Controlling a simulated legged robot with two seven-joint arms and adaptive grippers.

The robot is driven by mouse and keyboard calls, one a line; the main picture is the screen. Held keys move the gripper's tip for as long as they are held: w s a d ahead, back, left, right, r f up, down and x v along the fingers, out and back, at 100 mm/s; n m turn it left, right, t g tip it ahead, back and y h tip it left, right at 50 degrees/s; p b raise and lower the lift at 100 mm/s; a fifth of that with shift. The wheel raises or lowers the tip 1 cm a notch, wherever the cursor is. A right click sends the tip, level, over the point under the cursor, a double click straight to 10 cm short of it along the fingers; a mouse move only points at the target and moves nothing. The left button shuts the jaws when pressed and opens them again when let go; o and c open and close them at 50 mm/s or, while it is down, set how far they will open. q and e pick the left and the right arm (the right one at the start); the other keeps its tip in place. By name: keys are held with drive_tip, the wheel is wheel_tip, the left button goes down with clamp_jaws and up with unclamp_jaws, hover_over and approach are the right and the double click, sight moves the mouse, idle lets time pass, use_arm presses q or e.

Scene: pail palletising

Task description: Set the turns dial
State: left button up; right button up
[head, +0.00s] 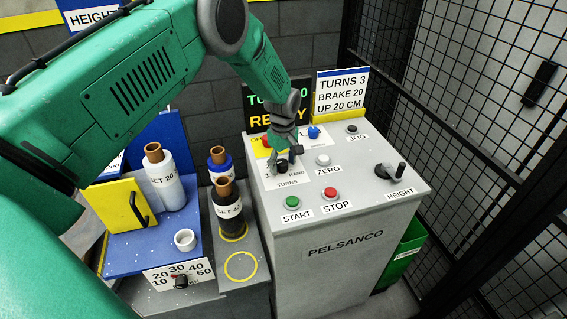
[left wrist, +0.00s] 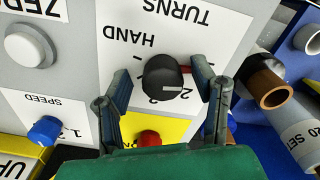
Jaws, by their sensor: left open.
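The turns dial (left wrist: 163,76) is a round black knob on a white plate marked TURNS and HAND, upside down in the left wrist view. A pale line shows on its face; the number it points to is not clear. My left gripper (left wrist: 163,90) is open, with one finger on each side of the dial; contact is not clear. In the head view the left gripper (head: 288,158) is over the dial plate (head: 290,180) and partly hides the dial. A white sign (head: 341,92) reads TURNS 3, BRAKE 20, UP 20 CM. My right gripper is not in view.
The grey console (head: 345,230) also bears a blue SPEED knob (left wrist: 46,130), a red button (left wrist: 149,139) on yellow, ZERO (head: 322,159), START (head: 292,202) and STOP (head: 330,194) buttons, and a HEIGHT lever (head: 397,171). Wrapped rolls (head: 165,180) stand left. A mesh fence (head: 480,100) is right.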

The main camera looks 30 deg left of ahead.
use_arm(q)
drive_tip(key=shift+a, duration=0.2)
drive_tip(key=c, duration=1.1)
drive_tip(key=shift+c, duration=0.2)
drive_tip(key=shift+m, duration=0.4)
drive_tip(key=m+b, duration=0.1)
drive_tip(key=m, duration=0.2)
drive_tip(key=shift+w+m, duration=0.1)
drive_tip(key=shift+m, duration=0.2)
drive_tip(key=m+b, duration=0.1)
drive_tip(key=m, duration=0.4)
drive_tip(key=shift+d+r, duration=0.1)
drive_tip(key=m+b, duration=0.1)
drive_tip(key=m, duration=0.4)
drive_tip(key=shift+w+m, duration=0.1)
drive_tip(key=shift+m, duration=0.3)
drive_tip(key=shift+r+m, duration=0.1)
drive_tip(key=shift+m, duration=2.2)
